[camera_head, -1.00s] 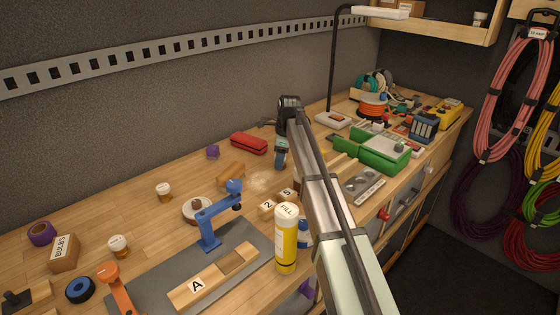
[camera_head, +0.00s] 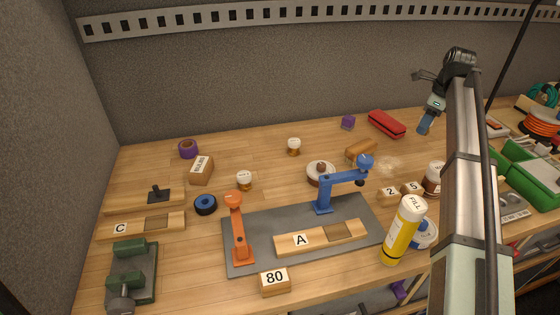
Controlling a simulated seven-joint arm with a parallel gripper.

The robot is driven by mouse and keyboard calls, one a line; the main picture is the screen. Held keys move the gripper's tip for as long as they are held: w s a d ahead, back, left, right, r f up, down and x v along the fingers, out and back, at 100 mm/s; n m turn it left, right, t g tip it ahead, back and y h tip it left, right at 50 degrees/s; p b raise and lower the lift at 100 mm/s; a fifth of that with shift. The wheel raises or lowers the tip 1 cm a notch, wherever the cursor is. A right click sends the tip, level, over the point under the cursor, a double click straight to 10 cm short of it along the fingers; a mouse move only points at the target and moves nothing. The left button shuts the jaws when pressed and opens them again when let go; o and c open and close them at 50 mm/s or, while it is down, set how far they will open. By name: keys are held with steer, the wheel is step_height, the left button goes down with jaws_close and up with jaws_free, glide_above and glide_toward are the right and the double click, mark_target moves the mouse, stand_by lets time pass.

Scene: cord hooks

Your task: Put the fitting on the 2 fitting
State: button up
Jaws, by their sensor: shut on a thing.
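My gripper (camera_head: 430,112) is at the upper right, above the back part of the bench, pointing down. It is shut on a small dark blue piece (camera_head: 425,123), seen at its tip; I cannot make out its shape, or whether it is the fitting. No fitting can be clearly told apart on or at the 2 block.
A yellow FILL bottle (camera_head: 402,232) stands in front of the 2 block. A blue clamp arm (camera_head: 338,188) and an orange one (camera_head: 238,228) stand on a grey mat (camera_head: 262,222). A red case (camera_head: 386,124) lies left of my gripper.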

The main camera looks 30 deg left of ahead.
step_height(320, 180, up, 10)
steer(key=shift+w+r, duration=0.1)
steer(key=s+a, duration=0.8)
steer(key=a, duration=0.6)
steer(key=n, duration=0.1)
glide_above(242, 174)
step_height(242, 174, down, 4)
steer(key=shift+d+f, duration=0.15)
steer(key=shift+f, duration=2.65)
steer(key=shift+d+f, duration=0.1)
steer(key=shift+f, duration=2.7)
steer(key=shift+f, duration=0.1)
steer(key=o, duration=1.1)
